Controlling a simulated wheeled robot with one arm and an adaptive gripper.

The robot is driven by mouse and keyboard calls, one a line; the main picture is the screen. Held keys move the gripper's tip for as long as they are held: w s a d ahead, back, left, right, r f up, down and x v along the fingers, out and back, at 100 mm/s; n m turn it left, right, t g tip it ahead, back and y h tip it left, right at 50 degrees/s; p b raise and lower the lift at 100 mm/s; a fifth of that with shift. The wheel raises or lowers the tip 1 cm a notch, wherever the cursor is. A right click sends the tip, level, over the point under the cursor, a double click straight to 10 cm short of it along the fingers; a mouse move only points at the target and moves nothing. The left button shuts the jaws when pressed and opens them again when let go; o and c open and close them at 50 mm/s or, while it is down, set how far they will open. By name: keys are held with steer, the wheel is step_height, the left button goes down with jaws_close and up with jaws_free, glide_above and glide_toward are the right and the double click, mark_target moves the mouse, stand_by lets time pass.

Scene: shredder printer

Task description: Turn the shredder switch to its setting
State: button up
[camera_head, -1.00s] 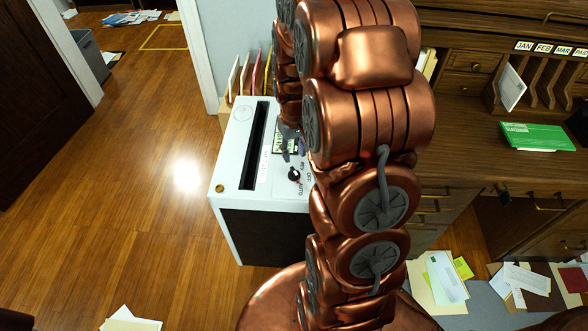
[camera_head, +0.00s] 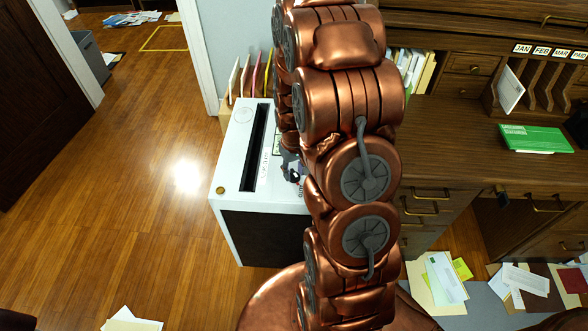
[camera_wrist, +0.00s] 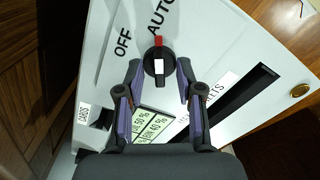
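The shredder (camera_head: 232,178) is a white-topped box with a dark front and a long black slot, left of my arm. Its black round switch (camera_wrist: 158,66), with a red end and a white mark, is in the upper middle of the wrist view, the red end toward the printed AUTO. OFF is printed to its left. In the head view, the switch is mostly hidden by my arm. My gripper (camera_wrist: 159,68) is open, one fingertip on each side of the switch in the wrist view. I see gaps beside it; contact is not clear.
Colored folders (camera_head: 250,75) stand in a rack behind the shredder. Papers (camera_head: 440,278) lie low on the right. The wood floor (camera_head: 140,190) left of the shredder is mostly clear.

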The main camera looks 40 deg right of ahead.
jaws_close()
stand_by(0.6)
steer(key=shift+f+n+b, duration=0.1)
steer(key=shift+n+b, duration=0.55)
steer(key=shift+n, duration=0.45)
steer(key=n+b, duration=0.1)
steer(key=n, duration=0.2)
steer(key=shift+n, duration=0.3)
steer(key=n, duration=0.6)
